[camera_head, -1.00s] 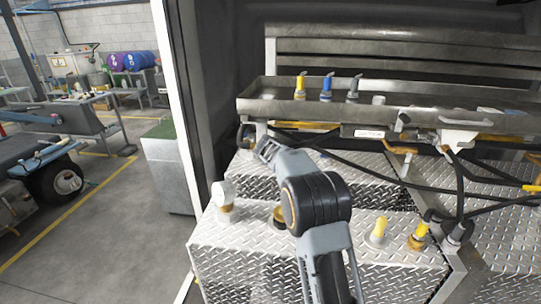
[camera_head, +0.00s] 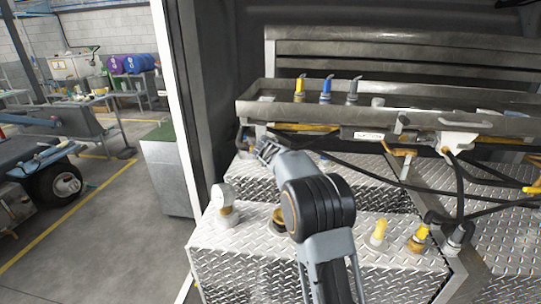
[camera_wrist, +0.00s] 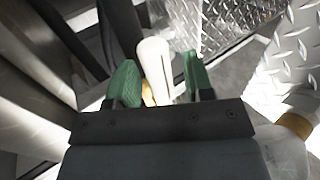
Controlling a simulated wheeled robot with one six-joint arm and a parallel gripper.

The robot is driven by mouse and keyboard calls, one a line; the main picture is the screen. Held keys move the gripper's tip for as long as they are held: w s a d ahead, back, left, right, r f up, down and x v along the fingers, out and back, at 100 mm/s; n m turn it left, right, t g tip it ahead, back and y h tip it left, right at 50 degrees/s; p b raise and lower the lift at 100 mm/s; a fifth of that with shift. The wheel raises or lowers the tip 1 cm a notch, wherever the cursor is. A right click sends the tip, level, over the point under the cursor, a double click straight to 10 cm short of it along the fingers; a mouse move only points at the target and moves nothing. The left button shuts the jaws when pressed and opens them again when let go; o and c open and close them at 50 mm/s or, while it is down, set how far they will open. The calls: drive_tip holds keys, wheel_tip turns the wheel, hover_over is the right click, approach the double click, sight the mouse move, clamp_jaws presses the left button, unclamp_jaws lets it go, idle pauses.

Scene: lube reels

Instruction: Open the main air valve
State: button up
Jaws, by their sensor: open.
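My gripper (camera_wrist: 160,82) has two green finger pads, spread apart in the wrist view. A pale, rounded lever-like part (camera_wrist: 153,58) with a yellow piece at its base shows between the pads. It looks like a valve handle. I see a gap to the right pad; contact on the left side is unclear. In the head view my gripper (camera_head: 264,149) is at the left end of the metal tray, just below its edge. The valve itself cannot be made out clearly there, as my arm and the tray's end crowd it.
The long metal tray (camera_head: 420,122) carries yellow, blue and grey nozzles. Black hoses cross at right. A white door post (camera_head: 182,110) stands at left.

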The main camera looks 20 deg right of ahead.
drive_tip(key=b+v, duration=0.2)
drive_tip(key=v, duration=1)
drive_tip(key=shift+s, duration=0.2)
drive_tip(key=s+f+m+g, duration=0.3)
drive_tip(key=s+f+m, duration=0.2)
drive_tip(key=s+f, duration=0.15)
drive_tip(key=s+a+f+m+g+y, duration=0.1)
drive_tip(key=s+f+m, duration=0.1)
drive_tip(key=s, duration=0.6)
drive_tip(key=s+a+f+m+g+y, duration=0.1)
drive_tip(key=s+a+f+m+y, duration=0.1)
drive_tip(key=s, duration=0.7)
drive_tip(key=s+a+f+m+g+y, duration=0.1)
drive_tip(key=s+m, duration=0.3)
drive_tip(key=s, duration=0.4)
drive_tip(key=shift+s+a+f+y, duration=0.4)
drive_tip(key=shift+a+f+y, duration=0.1)
drive_tip(key=shift+a+f, duration=0.3)
drive_tip(key=shift+c, duration=0.3)
drive_tip(key=shift+d, duration=0.1)
